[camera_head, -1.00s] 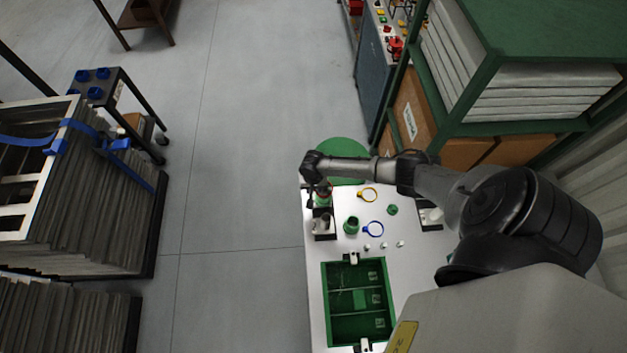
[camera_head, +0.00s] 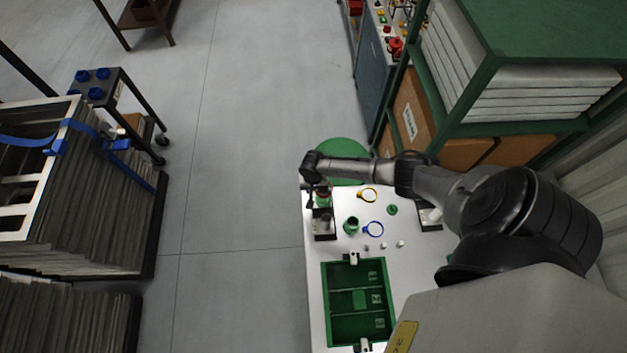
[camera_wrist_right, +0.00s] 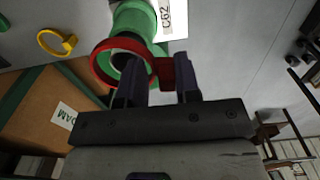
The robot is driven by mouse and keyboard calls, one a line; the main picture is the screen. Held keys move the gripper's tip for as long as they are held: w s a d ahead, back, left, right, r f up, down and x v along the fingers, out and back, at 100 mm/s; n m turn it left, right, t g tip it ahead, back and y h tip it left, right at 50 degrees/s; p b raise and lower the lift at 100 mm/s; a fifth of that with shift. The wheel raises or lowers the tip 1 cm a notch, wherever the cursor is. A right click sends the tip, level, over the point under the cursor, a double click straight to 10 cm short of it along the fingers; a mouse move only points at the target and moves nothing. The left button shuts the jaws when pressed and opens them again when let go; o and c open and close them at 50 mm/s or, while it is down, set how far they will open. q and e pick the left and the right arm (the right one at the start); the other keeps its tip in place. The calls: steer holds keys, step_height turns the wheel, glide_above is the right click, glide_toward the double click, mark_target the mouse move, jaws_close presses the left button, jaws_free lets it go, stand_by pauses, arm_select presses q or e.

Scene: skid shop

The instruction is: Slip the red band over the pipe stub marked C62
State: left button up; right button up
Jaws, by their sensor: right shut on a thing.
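The green pipe stub (camera_wrist_right: 132,22) stands beside a white label reading C62 (camera_wrist_right: 167,14) in the right wrist view. The red band (camera_wrist_right: 167,72) is a ring with a side tab. My right gripper (camera_wrist_right: 160,88) is shut on that tab. The ring lines up with the stub's open end, with green rim and a dark bore showing inside it. I cannot tell whether it is around the stub or just in front of it. In the head view my right gripper (camera_head: 316,188) is at the stub (camera_head: 322,201), at the table's far left corner. My left gripper is not in view.
A yellow band (camera_head: 368,195) and a blue band (camera_head: 374,229) lie on the white table (camera_head: 405,268). A green compartment tray (camera_head: 326,300) is in front. Shelving stands at right.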

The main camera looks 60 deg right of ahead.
steer(key=shift+f, duration=0.25)
stand_by(0.3)
steer(key=shift+f, duration=0.25)
stand_by(0.4)
stand_by(0.7)
steer(key=shift+p, duration=0.3)
stand_by(0.5)
steer(key=shift+r, duration=0.25)
